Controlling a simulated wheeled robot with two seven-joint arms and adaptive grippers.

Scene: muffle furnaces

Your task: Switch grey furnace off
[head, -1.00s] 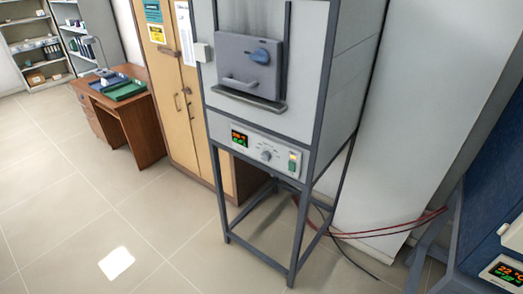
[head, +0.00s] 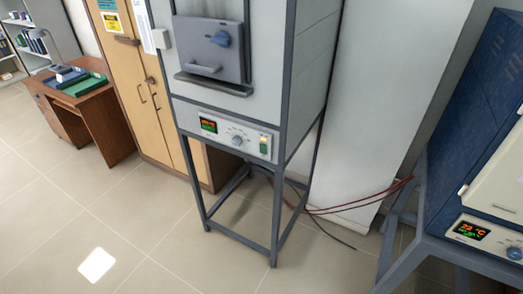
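The grey furnace (head: 262,85) stands on a dark metal frame in the middle of the head view. Its door (head: 209,48) is shut, with a blue knob and a handle on it. Its control panel (head: 222,132) has a lit display (head: 208,125) with orange and green digits, too small to read. A round dial (head: 237,140) sits right of the display. A rocker switch (head: 265,146) at the panel's right end shows green with a lighter top; I cannot tell its position for sure. Neither of my grippers shows.
A blue furnace (head: 470,130) on a stand is at the right, its display (head: 468,230) reading 22 °C. Red and dark cables (head: 345,207) cross the floor between the furnaces. Wooden cabinets (head: 150,100) and a desk (head: 95,115) are at the left. The floor (head: 160,225) in front is clear.

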